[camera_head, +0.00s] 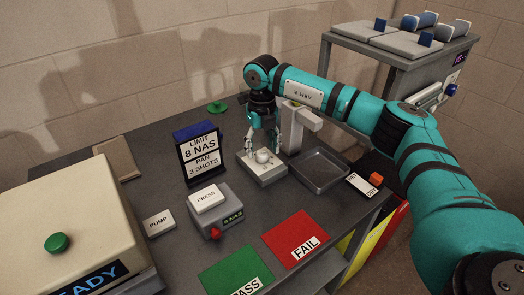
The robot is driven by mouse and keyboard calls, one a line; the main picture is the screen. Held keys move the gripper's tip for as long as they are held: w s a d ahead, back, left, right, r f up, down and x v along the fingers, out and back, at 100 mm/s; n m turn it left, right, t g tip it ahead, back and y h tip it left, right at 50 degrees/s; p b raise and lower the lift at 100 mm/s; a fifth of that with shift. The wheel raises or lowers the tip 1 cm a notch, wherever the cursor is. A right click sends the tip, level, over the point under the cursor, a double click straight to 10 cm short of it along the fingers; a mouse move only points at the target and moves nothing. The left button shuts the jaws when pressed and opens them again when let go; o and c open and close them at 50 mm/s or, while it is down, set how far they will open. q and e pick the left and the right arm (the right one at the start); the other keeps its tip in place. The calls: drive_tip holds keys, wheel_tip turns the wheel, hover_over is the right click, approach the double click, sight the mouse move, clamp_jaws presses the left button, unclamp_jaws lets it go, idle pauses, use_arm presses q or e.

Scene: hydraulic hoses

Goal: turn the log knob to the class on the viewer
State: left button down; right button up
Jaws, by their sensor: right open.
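A grey box (222,213) with a white PRESS plate on top stands mid-table. A grey stand (301,123), perhaps the viewer, rises behind a pale base (262,174) with a small white round piece (263,156). My right gripper (262,145) points down above that piece, fingers open and apart, well away from the red knob. I cannot tell whether it touches the piece. My left gripper is out of view.
A sign (201,158) reads LIMIT 8 NAS, PAN 3 SHOTS. A PUMP plate (158,222), a cream machine (70,210), green PASS (235,272) and red FAIL (296,236) mats and an empty grey tray (320,171) surround the box. A WET/DRY plate (362,185) lies right.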

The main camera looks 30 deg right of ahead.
sight(262, 153)
wheel_tip(262, 153, up, 10)
idle(0.3)
idle(0.3)
